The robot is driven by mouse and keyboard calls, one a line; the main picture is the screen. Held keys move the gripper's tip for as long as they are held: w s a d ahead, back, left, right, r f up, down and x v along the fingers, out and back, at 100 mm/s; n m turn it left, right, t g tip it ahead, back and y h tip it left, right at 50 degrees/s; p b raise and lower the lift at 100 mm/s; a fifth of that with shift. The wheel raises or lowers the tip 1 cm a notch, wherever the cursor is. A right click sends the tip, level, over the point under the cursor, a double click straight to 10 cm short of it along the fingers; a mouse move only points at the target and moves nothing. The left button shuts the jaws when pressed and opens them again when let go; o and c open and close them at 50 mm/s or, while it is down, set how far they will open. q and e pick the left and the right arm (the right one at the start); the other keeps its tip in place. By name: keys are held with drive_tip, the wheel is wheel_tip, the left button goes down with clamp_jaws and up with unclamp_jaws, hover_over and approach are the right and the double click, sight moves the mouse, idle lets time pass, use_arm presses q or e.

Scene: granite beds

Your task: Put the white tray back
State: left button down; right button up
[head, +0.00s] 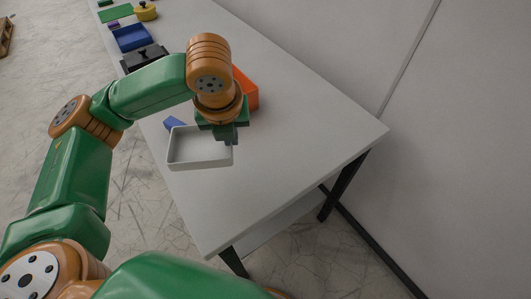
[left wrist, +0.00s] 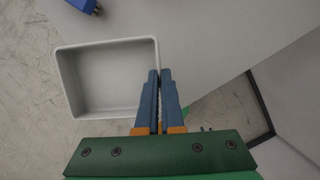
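The white tray (head: 200,165) is a shallow rectangular box with an empty inside. In the head view it is at the table's left edge and appears partly over the floor; I cannot tell its exact height. My left gripper (head: 232,138) points down at the tray's right end. In the left wrist view the fingers (left wrist: 160,100) are close together, one on each side of the right wall of the tray (left wrist: 106,44), gripping it. My right gripper is in neither view.
The long grey table (head: 290,150) has clear room at its near right end. An orange bin (head: 246,88) and a blue object (head: 174,123) are close behind the tray. A black item (head: 144,57), a blue tray (head: 131,37) and a yellow pot (head: 146,12) stand farther back. A wall is at right.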

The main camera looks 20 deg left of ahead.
use_arm(q)
drive_tip(key=a+m, duration=0.1)
drive_tip(key=m, duration=0.1)
drive_tip(key=w+a+m+h, duration=0.1)
drive_tip(key=m, duration=0.1)
drive_tip(key=a+m+h+b, duration=0.1)
drive_tip(key=m, duration=0.2)
drive_tip(key=shift+w+f, duration=0.15)
drive_tip(key=shift+w, duration=0.1)
drive_tip(key=shift+w+d+m, duration=0.2)
drive_tip(key=shift+d+m, duration=0.05)
drive_tip(key=shift+m, duration=0.05)
drive_tip(key=w+d+f+p, duration=0.1)
drive_tip(key=w+d+f, duration=0.1)
drive_tip(key=d+f, duration=0.1)
drive_tip(key=w+d+f+p, duration=0.1)
drive_tip(key=w+d+f, duration=0.1)
drive_tip(key=d, duration=0.3)
drive_tip(key=w+d+f+p, duration=0.1)
drive_tip(key=w+d+f, duration=0.1)
drive_tip(key=d+f, duration=0.1)
drive_tip(key=shift+w+d+f, duration=0.1)
drive_tip(key=shift+d+f, duration=0.3)
drive_tip(key=shift+f, duration=0.35)
wheel_tip(320, 180, down, 3)
drive_tip(key=shift+f, duration=0.2)
drive_tip(key=c, duration=1.5)
unclamp_jaws()
drive_tip(key=o, duration=0.4)
